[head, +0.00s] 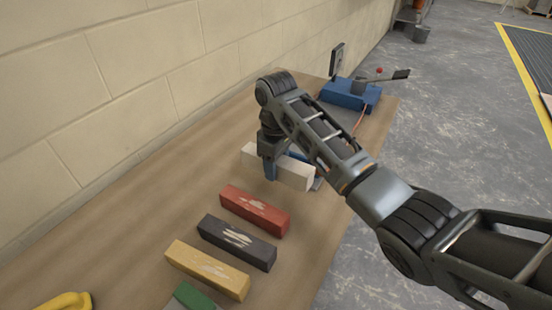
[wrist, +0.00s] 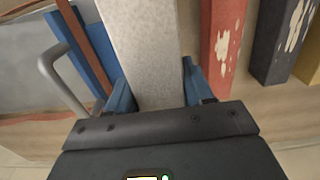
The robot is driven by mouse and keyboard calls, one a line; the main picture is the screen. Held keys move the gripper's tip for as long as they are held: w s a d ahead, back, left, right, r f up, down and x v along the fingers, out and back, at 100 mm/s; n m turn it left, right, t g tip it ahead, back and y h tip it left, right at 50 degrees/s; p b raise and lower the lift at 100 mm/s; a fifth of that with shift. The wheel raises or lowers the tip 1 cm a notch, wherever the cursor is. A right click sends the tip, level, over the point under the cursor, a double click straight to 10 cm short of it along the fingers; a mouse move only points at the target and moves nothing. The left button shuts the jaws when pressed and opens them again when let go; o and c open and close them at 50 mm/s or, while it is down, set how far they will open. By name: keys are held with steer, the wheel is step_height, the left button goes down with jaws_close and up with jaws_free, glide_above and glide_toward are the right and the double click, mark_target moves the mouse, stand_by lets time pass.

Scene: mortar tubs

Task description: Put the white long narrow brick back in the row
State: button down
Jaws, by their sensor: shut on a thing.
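The white long narrow brick (head: 295,175) is at the far end of a row of bricks on the bench, beyond the red brick (head: 254,209) and roughly parallel to it. My gripper (head: 270,170) is shut on the white brick, one blue finger on each long side. In the wrist view the white brick (wrist: 140,45) runs up between the fingertips (wrist: 155,92), with the red brick (wrist: 222,40) to its right, apart from it. I cannot tell whether the white brick touches the bench; its underside is hidden.
A dark brick (head: 237,242), a yellow brick (head: 208,270) and a partly cut-off green brick (head: 192,297) continue the row. A blue bar (wrist: 80,50) and a grey handle (wrist: 60,82) lie close left of the white brick. A blue device (head: 350,94) stands at the far end.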

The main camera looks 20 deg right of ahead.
steer(key=b, duration=0.4)
glide_above(276, 196)
step_height(276, 196, down, 4)
steer(key=shift+f, duration=0.2)
steer(key=shift+f+b, duration=0.35)
steer(key=shift+f, duration=1.45)
steer(key=shift+f, duration=0.55)
steer(key=c, duration=0.8)
jaws_free()
steer(key=o, duration=0.4)
steer(key=shift+o, duration=0.2)
steer(key=shift+f, duration=0.1)
step_height(276, 196, up, 8)
steer(key=shift+f+b, duration=0.1)
steer(key=shift+b, duration=0.3)
steer(key=shift+s, duration=0.1)
